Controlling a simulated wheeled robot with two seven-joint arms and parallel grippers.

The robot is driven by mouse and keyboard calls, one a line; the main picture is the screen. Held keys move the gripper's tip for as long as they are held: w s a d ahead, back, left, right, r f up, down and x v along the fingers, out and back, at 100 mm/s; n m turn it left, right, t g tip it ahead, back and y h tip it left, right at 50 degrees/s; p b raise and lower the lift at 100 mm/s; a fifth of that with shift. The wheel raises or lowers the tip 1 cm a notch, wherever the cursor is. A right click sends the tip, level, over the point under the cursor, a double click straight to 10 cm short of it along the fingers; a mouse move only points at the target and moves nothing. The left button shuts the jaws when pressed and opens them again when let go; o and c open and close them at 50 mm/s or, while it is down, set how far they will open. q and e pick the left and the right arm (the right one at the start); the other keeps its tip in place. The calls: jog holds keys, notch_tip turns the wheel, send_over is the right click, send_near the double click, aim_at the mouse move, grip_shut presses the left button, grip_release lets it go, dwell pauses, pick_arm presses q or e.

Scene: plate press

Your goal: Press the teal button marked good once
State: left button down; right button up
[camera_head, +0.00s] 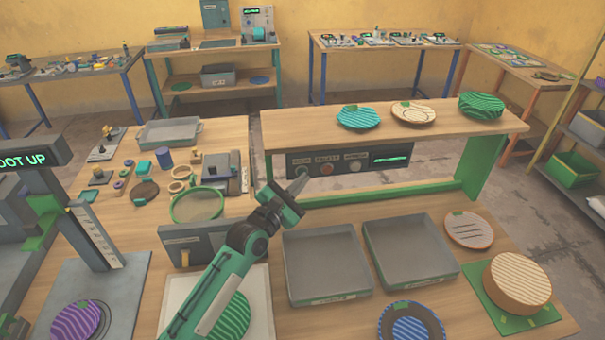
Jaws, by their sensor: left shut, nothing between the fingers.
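A dark button panel (345,176) hangs under the front of the raised wooden shelf. It has a row of round buttons with small labels that are hard to read. The teal button (302,171) is the leftmost one, partly covered by my gripper tip. My left gripper (299,184) is shut and empty, its tip at the lower edge of that button in the picture. I cannot tell whether it touches. An orange-red button (327,169) and a pale button (355,166) sit to the right. My right gripper is not in view.
Patterned plates, such as a teal striped one (358,117), stand on the shelf (450,128) above. Two grey trays, left (325,262) and right (409,250), lie in front. A press (90,265) stands at the left. A green-rimmed ring (196,205) stands beside my arm.

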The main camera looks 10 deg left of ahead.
pick_arm(q)
jog(key=shift+w+a, duration=0.1)
jog(key=shift+w, duration=0.05)
dwell(0.6)
jog(key=shift+s+d+p, duration=0.3)
jog(key=shift+s+p, duration=0.2)
jog(key=shift+s, duration=0.25)
jog(key=s, duration=0.1)
jog(key=s+d+p, duration=0.1)
jog(key=s, duration=0.1)
jog(key=s+d+p, duration=0.1)
jog(key=shift+s, duration=0.3)
jog(key=shift+f, duration=0.1)
dwell(0.5)
